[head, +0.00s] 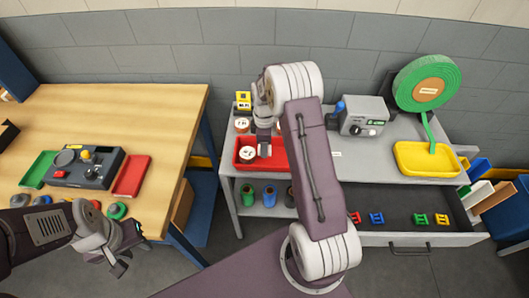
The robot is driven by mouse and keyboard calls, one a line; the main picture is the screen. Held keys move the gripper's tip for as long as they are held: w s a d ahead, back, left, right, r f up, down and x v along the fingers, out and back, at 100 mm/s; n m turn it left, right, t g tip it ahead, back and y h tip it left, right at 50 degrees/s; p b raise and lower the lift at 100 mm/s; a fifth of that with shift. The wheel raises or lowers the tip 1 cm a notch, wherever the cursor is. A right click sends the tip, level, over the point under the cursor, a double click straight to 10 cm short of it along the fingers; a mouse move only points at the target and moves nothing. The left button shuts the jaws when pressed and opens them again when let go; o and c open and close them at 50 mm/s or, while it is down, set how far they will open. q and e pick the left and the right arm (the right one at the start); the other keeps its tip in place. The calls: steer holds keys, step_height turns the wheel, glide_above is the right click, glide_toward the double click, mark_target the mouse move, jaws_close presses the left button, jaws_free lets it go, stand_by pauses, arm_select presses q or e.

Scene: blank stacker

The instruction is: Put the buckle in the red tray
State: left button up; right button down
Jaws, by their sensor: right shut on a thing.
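A red tray (245,155) stands on the grey bench with a white spool-like item at its left. My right gripper (264,151) points down over this tray. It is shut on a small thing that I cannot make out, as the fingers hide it. In the open drawer lie several buckle-like pieces: a red one (355,217), a blue one (377,218), a green one (420,219) and a yellow one (442,219). My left gripper (130,256) is over the front of the wooden table, with its fingers apart and seemingly empty.
The grey drawer (400,238) stands open at the front. A yellow tray (427,160), a green webbing roll (426,84) and a grey device (364,117) stand on the bench. On the wooden table, a black device (84,166) sits between a green tray (38,169) and another red tray (132,175).

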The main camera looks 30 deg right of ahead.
steer(key=shift+f, duration=1.95)
steer(key=c, duration=0.9)
jaws_free()
steer(key=shift+f, duration=0.15)
steer(key=shift+o, duration=0.2)
step_height(320, 180, up, 12)
steer(key=shift+r, duration=0.25)
steer(key=s+a+m, duration=0.5)
steer(key=s+m, duration=0.1)
steer(key=s, duration=0.3)
steer(key=s+a+m+t, duration=0.1)
steer(key=s+a+m, duration=0.4)
steer(key=s, duration=0.4)
steer(key=shift+s+a+f+m, duration=0.2)
steer(key=shift+a+f+m, duration=0.2)
steer(key=shift+m, duration=0.1)
